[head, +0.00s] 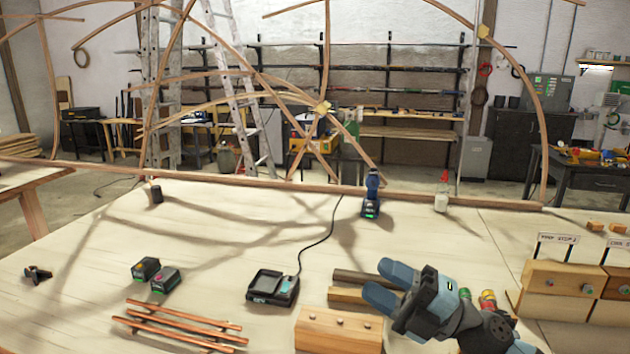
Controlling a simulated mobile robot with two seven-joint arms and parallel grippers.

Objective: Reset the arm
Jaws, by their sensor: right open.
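My right gripper (377,280) is at the lower right of the head view, with its arm coming in from the bottom edge. Its two blue fingers stand apart and point left. Nothing shows between them. It is over the front of the pale table (190,250), in front of some short wooden bars (350,293) that it partly hides. I cannot tell its exact height above them. My left gripper is not in view.
A charger (272,287), two battery packs (147,269), copper-coloured rods (180,325) and a wooden block (338,330) lie nearby. A drill (371,195) and a glue bottle (441,192) stand at the back. Stop blocks (562,283) are right. The table's middle is mostly clear.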

